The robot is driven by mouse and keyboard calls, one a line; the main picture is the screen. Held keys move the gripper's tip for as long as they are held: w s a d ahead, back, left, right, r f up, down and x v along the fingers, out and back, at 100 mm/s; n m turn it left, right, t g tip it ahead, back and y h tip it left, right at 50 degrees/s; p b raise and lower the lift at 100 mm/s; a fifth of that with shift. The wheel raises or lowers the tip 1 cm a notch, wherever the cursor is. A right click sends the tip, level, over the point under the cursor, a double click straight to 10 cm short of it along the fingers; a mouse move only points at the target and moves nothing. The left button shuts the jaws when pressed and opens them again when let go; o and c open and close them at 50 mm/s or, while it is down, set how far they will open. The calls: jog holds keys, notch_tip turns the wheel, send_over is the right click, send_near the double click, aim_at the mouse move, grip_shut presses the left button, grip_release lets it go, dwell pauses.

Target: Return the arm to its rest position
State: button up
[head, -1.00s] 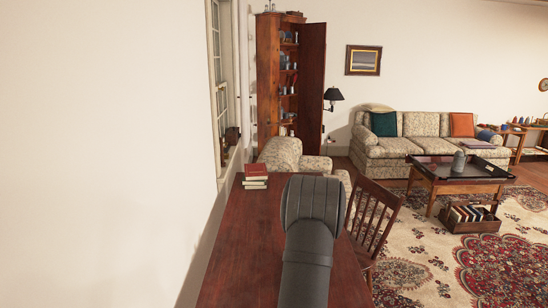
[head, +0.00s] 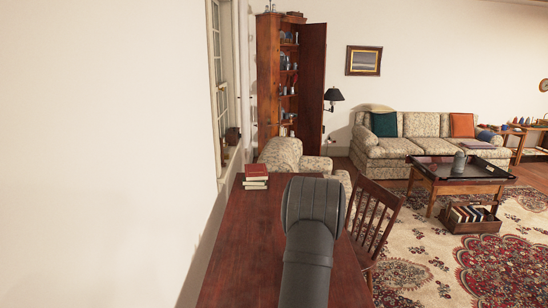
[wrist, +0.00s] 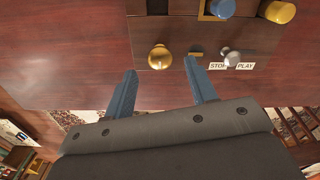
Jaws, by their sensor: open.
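My gripper (wrist: 160,86) shows in the wrist view with its two blue-grey fingers spread apart and nothing between them. It is over a dark red wooden table top. Just beyond the fingertips is a wooden panel (wrist: 178,42) with a gold knob (wrist: 159,57), a silver knob (wrist: 230,56) and labels reading STOP and PLAY. The fingers appear apart from the knobs. In the head view my dark arm reaches forward over the table (head: 240,245), and my gripper is hidden there.
A stack of books (head: 256,176) stands at the table's far left corner. A wooden chair (head: 374,226) is at the table's right side. A wall and window (head: 222,85) run along the left. The table's left part is bare.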

notch_tip(320, 180, up, 15)
notch_tip(320, 180, down, 18)
jog(key=shift+r, duration=0.2)
jog(key=shift+f+n, duration=0.1)
jog(key=shift+n, duration=0.2)
jog(key=n, duration=0.3)
jog(key=shift+n, duration=0.4)
jog(key=n, duration=0.4)
jog(key=shift+n, duration=0.4)
jog(key=n, duration=0.3)
jog(key=shift+n, duration=2.5)
